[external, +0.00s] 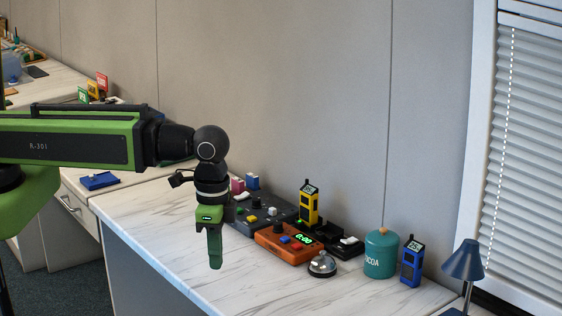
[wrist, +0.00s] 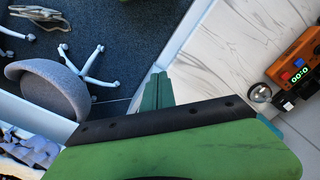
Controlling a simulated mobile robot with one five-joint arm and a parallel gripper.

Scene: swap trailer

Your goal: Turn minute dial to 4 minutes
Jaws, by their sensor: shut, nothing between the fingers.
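The orange timer box (external: 285,243) stands on the marble counter and shows a lit green display. It has a dark knob at its upper left, a blue button and a red button or block. It also shows at the right edge of the wrist view (wrist: 298,70), where the display reads 00:00 and its right part is cut off. I cannot make out which control is the minute dial.
A silver bell (external: 322,264) stands in front of the timer. A dark control panel (external: 262,212), a yellow handheld device (external: 309,205), a teal cocoa jar (external: 381,254), a blue handheld device (external: 412,263) and a blue lamp (external: 463,261) stand nearby. The counter's front left is clear.

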